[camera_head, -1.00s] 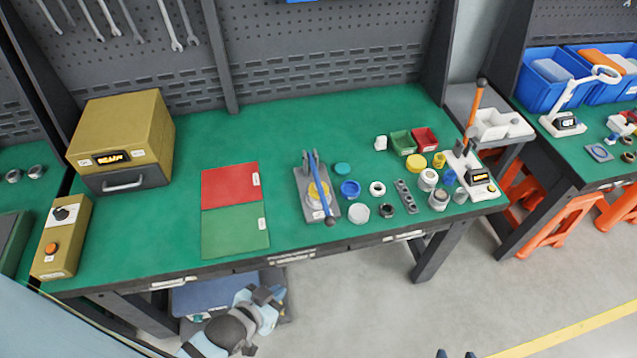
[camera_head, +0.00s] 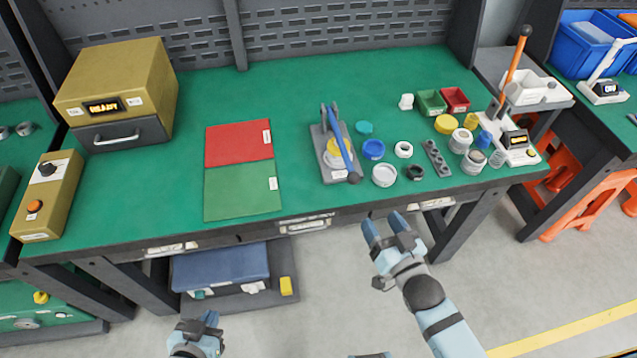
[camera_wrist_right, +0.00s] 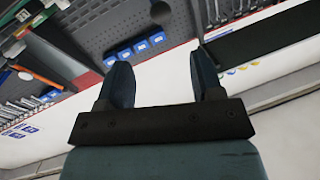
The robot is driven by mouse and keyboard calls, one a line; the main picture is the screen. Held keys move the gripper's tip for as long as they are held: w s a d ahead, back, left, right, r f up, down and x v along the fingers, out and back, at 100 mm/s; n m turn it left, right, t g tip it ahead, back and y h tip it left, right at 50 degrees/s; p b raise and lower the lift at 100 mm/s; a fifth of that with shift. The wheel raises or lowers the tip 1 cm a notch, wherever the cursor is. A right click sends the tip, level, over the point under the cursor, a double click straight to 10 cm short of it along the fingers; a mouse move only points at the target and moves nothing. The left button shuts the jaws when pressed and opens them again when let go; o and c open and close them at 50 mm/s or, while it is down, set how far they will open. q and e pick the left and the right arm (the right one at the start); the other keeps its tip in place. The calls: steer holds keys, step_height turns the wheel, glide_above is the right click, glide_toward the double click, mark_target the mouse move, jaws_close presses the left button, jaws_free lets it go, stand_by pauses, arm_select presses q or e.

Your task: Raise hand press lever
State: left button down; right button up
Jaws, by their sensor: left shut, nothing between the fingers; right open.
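The hand press has a grey base (camera_head: 326,166) and a blue lever (camera_head: 343,150) that slants down toward the table's front edge, ending in a dark knob (camera_head: 353,178). A yellow round part (camera_head: 333,158) sits on the base beside the lever. My right gripper (camera_head: 383,220) is open and empty, in front of the table edge, below and right of the knob and apart from it. In the right wrist view its two fingers (camera_wrist_right: 160,62) stand apart; the press is not seen there. My left gripper (camera_head: 210,318) is shut and empty, low in front of the table.
Cups and rings, such as a blue cup (camera_head: 373,149) and a white ring (camera_head: 384,174), stand close right of the press. A device with an orange lever (camera_head: 515,66) is further right. Red (camera_head: 238,143) and green (camera_head: 240,190) mats lie left. The table's front edge (camera_head: 330,218) is near my right gripper.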

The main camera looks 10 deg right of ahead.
mark_target(357, 182)
steer(key=p+x, duration=0.1)
steer(key=x, duration=1.3)
steer(key=shift+c, duration=0.3)
jaws_close()
